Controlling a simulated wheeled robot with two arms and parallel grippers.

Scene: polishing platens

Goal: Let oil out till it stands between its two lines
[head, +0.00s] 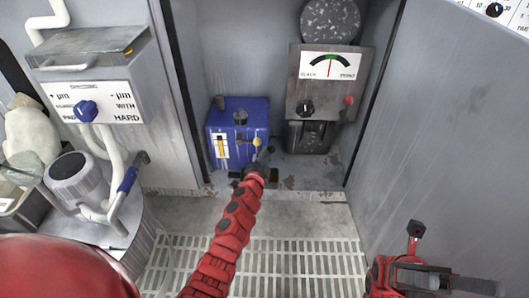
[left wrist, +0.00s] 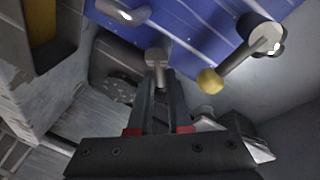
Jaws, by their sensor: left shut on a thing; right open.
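The blue oil box (head: 256,112) stands on the ledge of the open cabinet. On its front left is an upright sight gauge (head: 221,146) with a yellow-orange column; its lines are too small to read against the oil. A lever with a yellow ball (head: 257,142) is on the front right; the ball (left wrist: 208,80) also shows in the left wrist view. My left gripper (head: 259,163) is low at the box's front. In the left wrist view its fingers (left wrist: 158,75) are shut on a grey round-headed knob (left wrist: 156,56). My right gripper (head: 440,281) is open, far from the box.
A grey tension-meter unit (head: 310,93) with a dial stands right of the box. A drum with a blue-handled pipe (head: 127,180) is at left, below a panel with a blue knob (head: 86,111). The grated floor (head: 300,262) in front is clear around my left arm.

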